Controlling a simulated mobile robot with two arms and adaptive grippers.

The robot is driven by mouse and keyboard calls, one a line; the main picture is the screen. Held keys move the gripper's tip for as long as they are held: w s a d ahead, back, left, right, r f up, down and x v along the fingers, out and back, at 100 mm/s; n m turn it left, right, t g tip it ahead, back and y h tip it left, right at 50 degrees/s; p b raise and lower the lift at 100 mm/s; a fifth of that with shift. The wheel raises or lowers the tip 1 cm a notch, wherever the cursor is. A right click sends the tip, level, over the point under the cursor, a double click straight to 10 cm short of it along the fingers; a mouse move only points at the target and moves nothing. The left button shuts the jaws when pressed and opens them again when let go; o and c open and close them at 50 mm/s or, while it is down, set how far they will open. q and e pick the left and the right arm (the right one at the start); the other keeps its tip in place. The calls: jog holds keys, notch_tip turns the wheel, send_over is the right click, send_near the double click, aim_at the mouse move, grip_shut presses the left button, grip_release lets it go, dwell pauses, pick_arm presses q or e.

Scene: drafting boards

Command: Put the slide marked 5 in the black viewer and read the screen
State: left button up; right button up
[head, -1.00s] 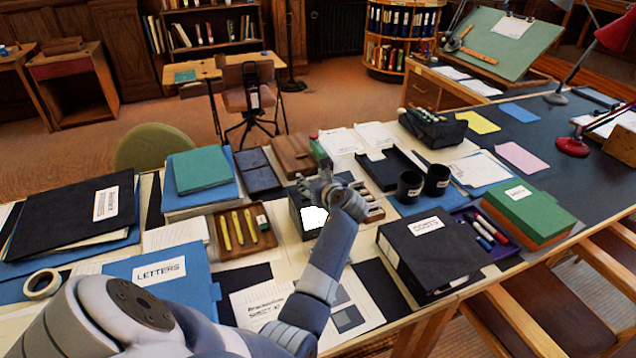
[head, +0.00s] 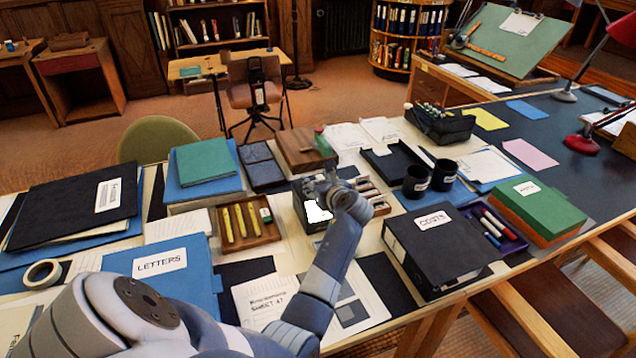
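The black viewer (head: 299,207) stands near the middle of the table, with a bright white screen (head: 317,212) on its front. I cannot read any mark on the screen. My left gripper (head: 318,185) is over the viewer's top, and my wrist covers its right side. The fingers are small and blurred, so I cannot tell if they are open, shut or holding a slide. A wooden tray (head: 381,206) with several pale pieces lies just right of my wrist, partly hidden by it. No slide marked 5 can be made out. My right gripper is not in view.
A wooden tray of yellow markers (head: 277,232) is left of the viewer. A wooden box (head: 303,150) stands behind it. Black cups (head: 416,181) and a black COSTS box (head: 437,250) are to the right. A blue LETTERS folder (head: 190,277) is at the front left.

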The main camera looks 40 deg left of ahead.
pick_arm(q)
jog(key=o, duration=0.4)
jog(key=v, duration=1.2)
jog(key=shift+s, duration=0.15)
jog(key=shift+d+f, duration=0.1)
jog(key=shift+f, duration=0.05)
